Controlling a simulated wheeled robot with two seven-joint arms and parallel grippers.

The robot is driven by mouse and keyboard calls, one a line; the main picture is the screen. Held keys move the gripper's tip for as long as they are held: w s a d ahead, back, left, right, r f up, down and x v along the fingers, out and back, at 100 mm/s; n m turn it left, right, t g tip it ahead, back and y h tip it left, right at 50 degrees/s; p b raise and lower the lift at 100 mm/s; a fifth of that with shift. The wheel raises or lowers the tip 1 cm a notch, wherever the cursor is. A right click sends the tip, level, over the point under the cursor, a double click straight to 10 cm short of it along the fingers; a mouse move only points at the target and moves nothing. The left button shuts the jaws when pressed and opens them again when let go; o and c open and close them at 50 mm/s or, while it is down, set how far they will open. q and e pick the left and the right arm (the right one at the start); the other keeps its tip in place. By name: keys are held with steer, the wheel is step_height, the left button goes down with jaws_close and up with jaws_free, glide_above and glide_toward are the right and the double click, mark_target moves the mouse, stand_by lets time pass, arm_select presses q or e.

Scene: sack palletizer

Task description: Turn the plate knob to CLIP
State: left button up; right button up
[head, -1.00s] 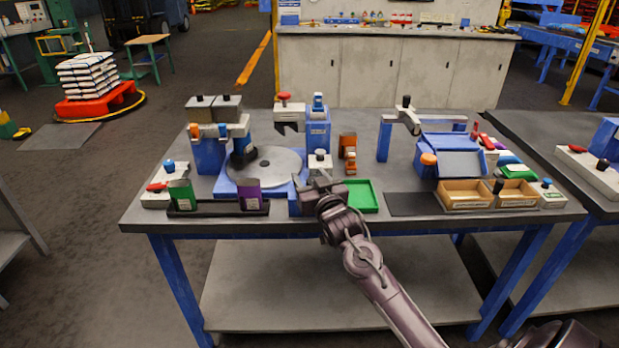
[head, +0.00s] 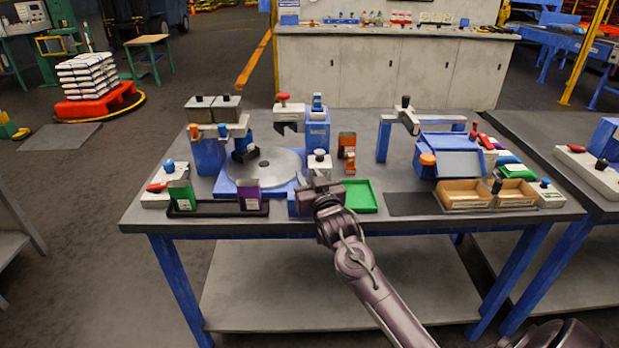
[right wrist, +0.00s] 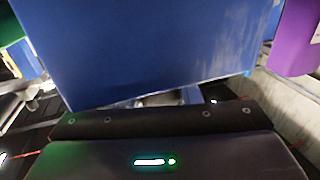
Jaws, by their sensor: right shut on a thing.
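The round grey plate (head: 268,166) lies on a blue base (head: 228,187) at the left of the table. A blue block (head: 294,204) stands at the base's front right corner. In the right wrist view the blue block (right wrist: 150,45) fills the upper middle, close to the gripper body. The fingertips do not show there. My left gripper is not in view.
A black tray (head: 218,210) with a green box (head: 182,196) and a purple box (head: 250,198) lies left of the gripper. A green tray (head: 360,196) is close on its right. A white block with a black knob (head: 319,163) stands just behind.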

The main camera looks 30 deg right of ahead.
steer(key=m+g+h+p, duration=0.1)
steer(key=m+h, duration=0.1)
steer(key=h, duration=0.1)
steer(key=m+g+h, duration=0.2)
steer(key=h, duration=0.1)
steer(key=shift+d+r+m+g+h+p, duration=0.2)
steer(key=shift+m+g+h+p, duration=0.1)
steer(key=shift+m+p, duration=0.1)
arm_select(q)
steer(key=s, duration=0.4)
arm_select(e)
steer(key=shift+s+d+f+m+g+h, duration=0.1)
steer(key=shift+s+f+m+g+h, duration=0.05)
steer(key=shift+m+g+h, duration=0.7)
steer(key=shift+s+d+m+g+h+b, duration=0.15)
steer(key=shift+m+g+h+b, duration=0.2)
steer(key=shift+m+g+h, duration=0.4)
steer(key=shift+m+g+h+b, duration=0.4)
steer(key=shift+m+g, duration=0.1)
steer(key=shift+g, duration=0.3)
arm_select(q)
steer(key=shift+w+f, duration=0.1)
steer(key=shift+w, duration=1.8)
arm_select(e)
steer(key=shift+s+d+m+g+h, duration=0.15)
steer(key=shift+m+g+h, duration=0.3)
steer(key=shift+g, duration=0.35)
